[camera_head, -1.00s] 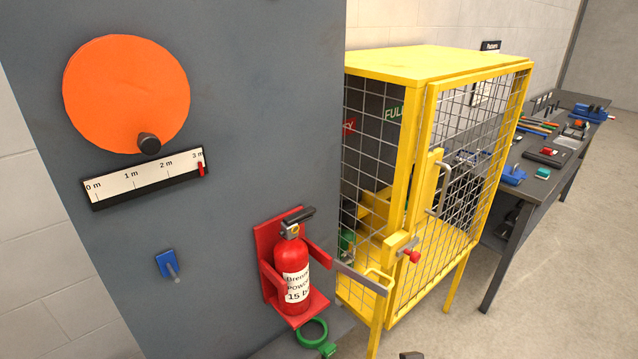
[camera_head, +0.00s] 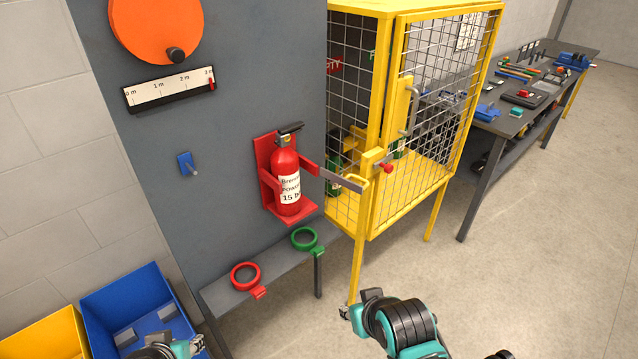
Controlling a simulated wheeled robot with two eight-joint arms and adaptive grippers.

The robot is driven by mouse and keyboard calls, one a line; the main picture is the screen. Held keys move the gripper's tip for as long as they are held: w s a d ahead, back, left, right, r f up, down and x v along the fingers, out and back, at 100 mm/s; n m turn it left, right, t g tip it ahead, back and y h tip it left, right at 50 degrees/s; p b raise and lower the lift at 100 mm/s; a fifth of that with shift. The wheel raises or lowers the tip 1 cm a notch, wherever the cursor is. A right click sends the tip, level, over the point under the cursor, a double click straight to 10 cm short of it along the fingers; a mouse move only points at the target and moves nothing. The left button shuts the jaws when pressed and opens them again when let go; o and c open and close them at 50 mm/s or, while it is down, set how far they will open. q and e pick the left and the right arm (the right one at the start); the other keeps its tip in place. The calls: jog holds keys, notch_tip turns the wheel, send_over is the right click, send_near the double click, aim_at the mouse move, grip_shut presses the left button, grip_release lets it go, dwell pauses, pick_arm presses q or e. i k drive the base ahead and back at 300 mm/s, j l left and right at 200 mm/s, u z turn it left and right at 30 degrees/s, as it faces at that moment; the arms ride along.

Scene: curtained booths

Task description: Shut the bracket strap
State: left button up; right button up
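A red fire extinguisher (camera_head: 287,182) with a white label stands upright in a red bracket (camera_head: 263,155) on the grey panel. The grey bracket strap (camera_head: 340,180) sticks out to the right from the bracket's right arm, swung open and away from the extinguisher's front. Its far end overlaps the yellow cage's front corner in the view; I cannot tell if they touch. My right gripper (camera_head: 345,312) is at the bottom centre, below the strap and well apart from it. My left gripper (camera_head: 196,345) is at the bottom left, partly cut off. The fingers of both are too small to read.
A yellow mesh cage (camera_head: 388,225) stands right of the panel, close to the strap. A red ring (camera_head: 245,277) and a green ring (camera_head: 304,239) sit below the bracket. Blue (camera_head: 140,285) and yellow bins (camera_head: 45,335) are at lower left. A tool bench (camera_head: 510,125) is behind right.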

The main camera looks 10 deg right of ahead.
aim_at(357, 189)
jog(key=i+l+u, duration=0.1)
jog(key=l+u, duration=0.15)
jog(key=u, duration=0.2)
jog(key=l+u, duration=0.25)
jog(key=u, duration=0.25)
jog(key=l+u, duration=0.25)
jog(key=u, duration=0.2)
jog(key=k+l, duration=0.1)
jog(key=l, duration=1.25)
jog(key=k+l, duration=0.15)
jog(key=l, duration=1.25)
jog(key=k, duration=0.05)
